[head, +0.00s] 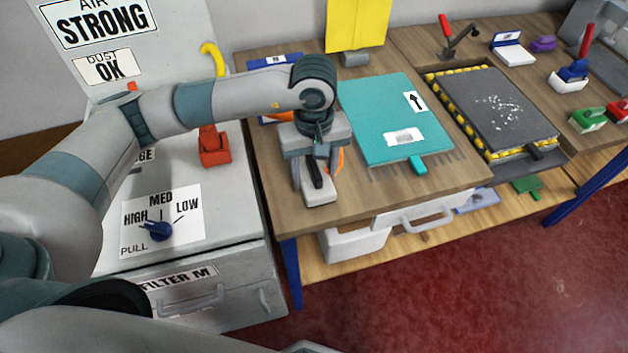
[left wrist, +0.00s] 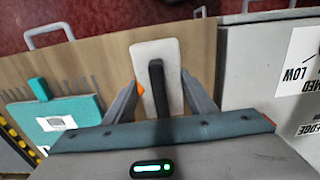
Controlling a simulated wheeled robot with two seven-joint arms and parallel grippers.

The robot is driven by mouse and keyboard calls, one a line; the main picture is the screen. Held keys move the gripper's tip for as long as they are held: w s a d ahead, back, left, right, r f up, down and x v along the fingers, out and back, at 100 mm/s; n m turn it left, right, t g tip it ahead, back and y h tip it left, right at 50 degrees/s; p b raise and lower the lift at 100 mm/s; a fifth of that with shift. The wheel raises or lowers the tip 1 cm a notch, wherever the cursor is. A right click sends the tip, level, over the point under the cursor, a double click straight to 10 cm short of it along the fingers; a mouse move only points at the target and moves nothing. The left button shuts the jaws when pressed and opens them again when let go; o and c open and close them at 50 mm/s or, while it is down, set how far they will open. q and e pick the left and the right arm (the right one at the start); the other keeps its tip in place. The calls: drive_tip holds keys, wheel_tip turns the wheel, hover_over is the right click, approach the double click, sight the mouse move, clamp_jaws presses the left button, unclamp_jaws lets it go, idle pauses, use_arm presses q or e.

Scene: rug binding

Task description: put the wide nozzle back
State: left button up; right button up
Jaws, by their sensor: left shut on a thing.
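My left gripper (head: 317,190) is over the near left corner of the wooden bench, shut on a white block with a black bar (head: 320,197). In the left wrist view, the white block (left wrist: 143,50) lies between the two fingertips (left wrist: 160,88), with the black bar along its middle. I cannot tell whether this block is the wide nozzle, or whether it touches the bench. An orange curved piece (head: 341,160) shows partly behind the gripper. A red-orange fitting (head: 214,147) stands on the grey machine. My right gripper is not in view.
A teal board (head: 385,120) lies right of the gripper. The grey machine (head: 245,225) with a dial (head: 158,230) stands at left. A blue labelled holder (head: 268,62) is at the back. A dark tray (head: 490,110) and small coloured tools are farther right.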

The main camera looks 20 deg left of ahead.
sight(314, 183)
use_arm(q)
wheel_tip(314, 183, down, 3)
drive_tip(key=shift+r+p, duration=0.1)
drive_tip(key=shift+p, duration=0.65)
drive_tip(key=shift+f, duration=0.4)
drive_tip(key=shift+f, duration=0.15)
drive_tip(key=o, duration=1.1)
drive_tip(key=shift+r, duration=0.25)
